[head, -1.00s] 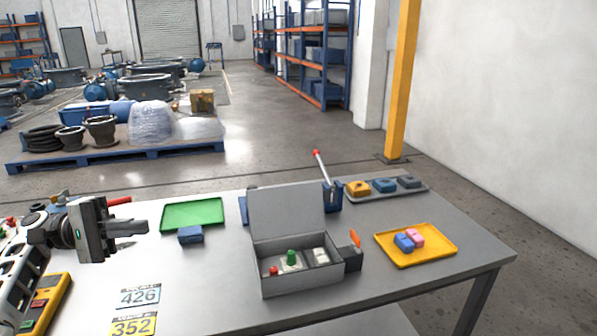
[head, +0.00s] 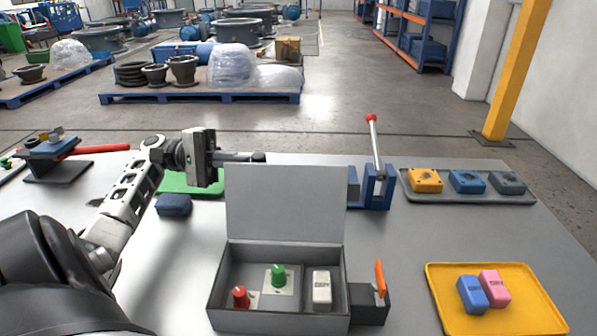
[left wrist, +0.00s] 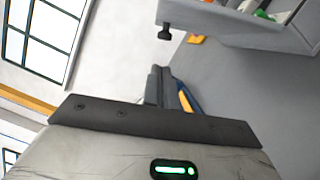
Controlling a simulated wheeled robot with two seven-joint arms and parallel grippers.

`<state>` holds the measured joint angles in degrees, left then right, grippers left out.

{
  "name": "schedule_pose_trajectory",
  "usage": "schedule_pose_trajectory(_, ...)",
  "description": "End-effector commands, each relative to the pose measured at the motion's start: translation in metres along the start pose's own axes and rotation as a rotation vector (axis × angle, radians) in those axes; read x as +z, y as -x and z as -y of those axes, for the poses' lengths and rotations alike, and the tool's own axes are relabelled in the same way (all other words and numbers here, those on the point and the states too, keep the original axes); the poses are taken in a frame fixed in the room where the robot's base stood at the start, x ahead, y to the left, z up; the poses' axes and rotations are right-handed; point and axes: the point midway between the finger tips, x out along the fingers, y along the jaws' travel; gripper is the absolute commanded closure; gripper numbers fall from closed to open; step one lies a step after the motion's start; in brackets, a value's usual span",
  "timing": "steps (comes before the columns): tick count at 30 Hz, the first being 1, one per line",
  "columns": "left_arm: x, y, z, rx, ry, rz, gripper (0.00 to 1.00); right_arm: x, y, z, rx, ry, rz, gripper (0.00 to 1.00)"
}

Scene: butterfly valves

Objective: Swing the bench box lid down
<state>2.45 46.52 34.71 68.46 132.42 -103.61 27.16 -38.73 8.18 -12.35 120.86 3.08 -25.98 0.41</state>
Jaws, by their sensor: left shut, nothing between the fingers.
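The grey bench box (head: 282,320) stands on the table with its lid (head: 285,203) raised upright at the back edge. Inside the box are a red knob (head: 240,296), a green knob (head: 278,275) and a white block (head: 322,288). My left gripper (head: 258,157) is shut and empty. In the head view its fingertips appear just above the lid's top edge, seemingly behind the lid; contact cannot be told. The left wrist view shows its shut fingers (left wrist: 165,88) and part of a grey box-like thing at the upper right. My right gripper is not in view.
An orange-handled switch (head: 370,300) is beside the box on the right. A blue fixture with a red-tipped lever (head: 374,150) stands behind right. A grey tray (head: 470,199), a yellow tray (head: 440,310), a green tray (head: 185,186) and a blue block (head: 174,205) are also on the table.

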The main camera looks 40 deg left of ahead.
Motion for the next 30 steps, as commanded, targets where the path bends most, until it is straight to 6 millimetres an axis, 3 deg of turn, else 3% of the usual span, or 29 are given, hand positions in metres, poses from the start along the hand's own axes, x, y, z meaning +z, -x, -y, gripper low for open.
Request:
schedule_pose_trajectory(5,0.0,-0.013,0.003,-0.001,0.0,0.002,1.0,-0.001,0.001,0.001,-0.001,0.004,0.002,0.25)
schedule_pose_trajectory(18,0.0,-0.087,0.002,0.0,0.001,0.002,1.0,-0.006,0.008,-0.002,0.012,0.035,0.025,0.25)
schedule_pose_trajectory(30,-0.001,-0.1,0.004,0.0,0.0,0.001,1.0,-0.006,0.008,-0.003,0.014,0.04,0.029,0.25)
